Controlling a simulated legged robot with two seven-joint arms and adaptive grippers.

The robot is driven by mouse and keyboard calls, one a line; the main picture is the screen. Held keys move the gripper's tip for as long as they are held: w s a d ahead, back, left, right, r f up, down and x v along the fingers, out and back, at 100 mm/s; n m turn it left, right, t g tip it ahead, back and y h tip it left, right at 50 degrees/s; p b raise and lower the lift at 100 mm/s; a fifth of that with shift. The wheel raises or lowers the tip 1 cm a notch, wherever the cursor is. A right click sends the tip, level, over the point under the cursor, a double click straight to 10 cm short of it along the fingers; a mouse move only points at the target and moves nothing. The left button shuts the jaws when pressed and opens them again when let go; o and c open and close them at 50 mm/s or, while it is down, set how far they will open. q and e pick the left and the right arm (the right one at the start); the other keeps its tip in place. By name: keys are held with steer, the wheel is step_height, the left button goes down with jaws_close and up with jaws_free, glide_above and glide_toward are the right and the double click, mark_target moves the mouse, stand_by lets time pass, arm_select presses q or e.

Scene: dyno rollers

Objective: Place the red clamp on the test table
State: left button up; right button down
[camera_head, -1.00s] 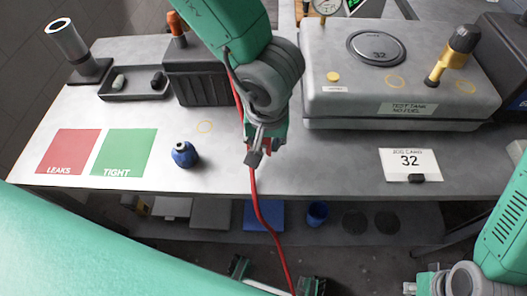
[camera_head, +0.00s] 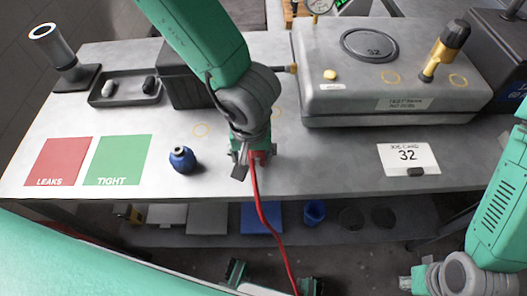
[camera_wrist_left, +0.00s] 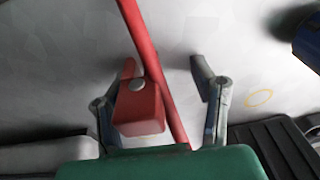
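The red clamp (camera_wrist_left: 138,108), a red block with a silver rivet, sits between the fingers of my left gripper (camera_wrist_left: 160,100) in the left wrist view. The left finger is close beside it; a clear gap separates it from the right finger. In the head view, my left gripper (camera_head: 252,168) is low over the front part of the test table (camera_head: 330,165), and a bit of red shows between its fingers. Whether the clamp touches the tabletop is hard to tell. A red hose (camera_head: 268,215) runs past the clamp and over the front edge. My right gripper (camera_head: 410,282) is at the lower right, fingers unclear.
A blue fitting (camera_head: 182,159) stands left of my left gripper. Red LEAKS (camera_head: 58,160) and green TIGHT (camera_head: 118,158) mats lie further left. A grey test tank (camera_head: 395,95) and a card marked 32 (camera_head: 408,158) are right. Free tabletop lies between.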

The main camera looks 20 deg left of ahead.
arm_select(q)
steer(key=a, duration=0.4)
steer(key=shift+s+f, duration=0.1)
steer(key=shift+f, duration=0.15)
steer(key=d, duration=0.3)
steer(key=shift+d, duration=0.3)
steer(key=shift+a, duration=0.75)
steer(key=shift+a+r, duration=0.2)
steer(key=shift+a, duration=0.05)
step_height(320, 180, up, 12)
steer(key=s+d+p, duration=0.1)
steer(key=p, duration=0.1)
steer(key=shift+r+p, duration=0.25)
steer(key=shift+p, duration=0.15)
arm_select(e)
steer(key=a+r, duration=0.2)
steer(key=r, duration=0.1)
steer(key=shift+a+r, duration=0.25)
steer(key=shift+r, duration=0.05)
arm_select(q)
steer(key=shift+s+d, duration=0.1)
steer(key=shift+d, duration=0.35)
arm_select(e)
steer(key=shift+d, duration=0.3)
